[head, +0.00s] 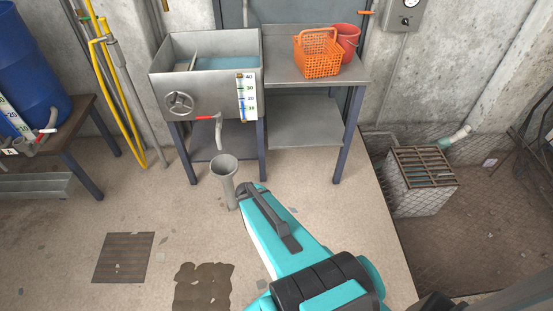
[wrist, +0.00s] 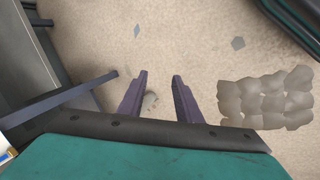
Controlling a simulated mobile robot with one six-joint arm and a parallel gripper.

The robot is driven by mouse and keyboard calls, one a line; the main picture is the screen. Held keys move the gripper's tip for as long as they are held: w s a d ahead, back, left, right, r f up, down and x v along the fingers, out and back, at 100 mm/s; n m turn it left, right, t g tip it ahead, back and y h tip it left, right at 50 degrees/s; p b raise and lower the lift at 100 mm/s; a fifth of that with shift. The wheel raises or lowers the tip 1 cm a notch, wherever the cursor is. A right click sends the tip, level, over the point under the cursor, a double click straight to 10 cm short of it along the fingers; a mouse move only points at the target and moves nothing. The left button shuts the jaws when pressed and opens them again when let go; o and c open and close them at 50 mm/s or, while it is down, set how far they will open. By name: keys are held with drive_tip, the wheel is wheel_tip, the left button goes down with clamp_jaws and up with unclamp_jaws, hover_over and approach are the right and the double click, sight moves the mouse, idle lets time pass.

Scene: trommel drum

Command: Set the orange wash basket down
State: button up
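The orange wash basket (head: 318,54) stands upright on the grey metal side table (head: 349,70), its handle arching over the top. A red-orange bucket (head: 348,38) stands close behind it on the right. My gripper (wrist: 158,80) shows in the wrist view with its two dark fingers apart and nothing held between them. It points at the bare floor, away from the basket. The basket is not in the wrist view. In the head view my teal arm reaches across the floor in front of the table, and I cannot make out the fingers there.
A metal sink (head: 207,96) with water, a handwheel and a scale adjoins the table on the left. A grey funnel pipe (head: 224,170) rises from the floor before it. A grated box (head: 424,178) stands in the sunken area at right. Floor at lower left is mostly open.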

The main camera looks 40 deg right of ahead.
drive_tip(key=s+a+f+m+g+y, duration=0.2)
drive_tip(key=s+a+g, duration=0.1)
drive_tip(key=s+a, duration=0.7)
drive_tip(key=s+a+f+m+g+y, duration=0.1)
drive_tip(key=s+a+f+m+g, duration=0.1)
drive_tip(key=s+a, duration=0.9)
drive_tip(key=shift+s+f+m+g+y, duration=0.25)
drive_tip(key=shift+s+m+g+y, duration=0.3)
drive_tip(key=shift+g, duration=0.55)
